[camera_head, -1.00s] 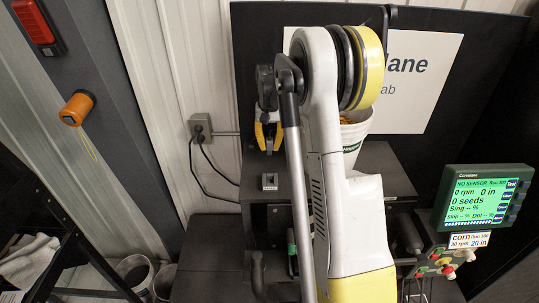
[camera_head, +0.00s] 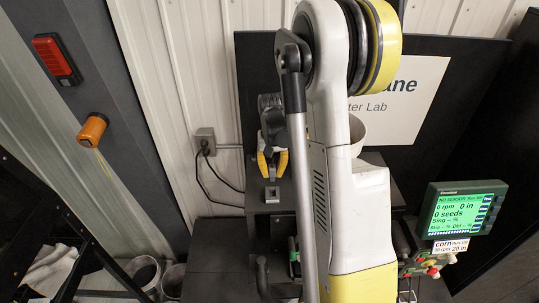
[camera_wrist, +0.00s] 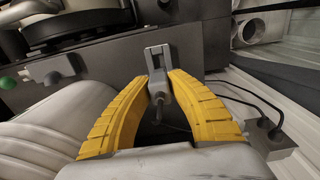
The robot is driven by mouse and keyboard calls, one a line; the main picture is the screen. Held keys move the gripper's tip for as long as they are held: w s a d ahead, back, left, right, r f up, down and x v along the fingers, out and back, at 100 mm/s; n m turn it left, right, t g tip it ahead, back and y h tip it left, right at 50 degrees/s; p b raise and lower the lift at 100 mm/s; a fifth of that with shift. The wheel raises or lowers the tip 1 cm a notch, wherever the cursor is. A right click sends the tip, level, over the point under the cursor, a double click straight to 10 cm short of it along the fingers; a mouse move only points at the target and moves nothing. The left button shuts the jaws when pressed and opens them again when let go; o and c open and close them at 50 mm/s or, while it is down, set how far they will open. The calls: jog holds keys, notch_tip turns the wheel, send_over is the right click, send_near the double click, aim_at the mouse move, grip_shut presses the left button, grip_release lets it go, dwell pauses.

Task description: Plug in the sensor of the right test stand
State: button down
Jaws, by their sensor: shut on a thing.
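My gripper (camera_head: 273,178) has yellow fingers and is behind my arm, just above a small grey socket block (camera_head: 271,194) on the dark stand (camera_head: 262,226). In the wrist view my gripper (camera_wrist: 158,76) is shut on a small grey plug (camera_wrist: 159,92) with a thin cable trailing from it. The grey socket block (camera_wrist: 156,55) is right beyond the fingertips there. I cannot tell whether the plug touches it. The green monitor (camera_head: 463,209) at the right reads "NO SENSOR".
A wall outlet (camera_head: 204,141) with black cables is left of the stand. My arm hides much of the stand and part of a white bucket (camera_head: 357,132). A red box (camera_head: 55,58) and an orange device (camera_head: 93,129) are on the grey post.

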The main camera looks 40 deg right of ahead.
aim_at(273, 168)
jog(key=shift+s+a+f, duration=0.15)
jog(key=shift+s, duration=0.05)
jog(key=shift+f+b, duration=1.35)
jog(key=shift+f, duration=1.15)
jog(key=shift+f+b, duration=1.05)
jog(key=shift+b, duration=0.05)
jog(key=shift+f+b, duration=0.55)
jog(key=shift+b, duration=0.35)
jog(key=c, duration=1.3)
grip_release()
jog(key=shift+o, duration=0.2)
jog(key=shift+r, duration=0.1)
notch_tip(273, 168, up, 12)
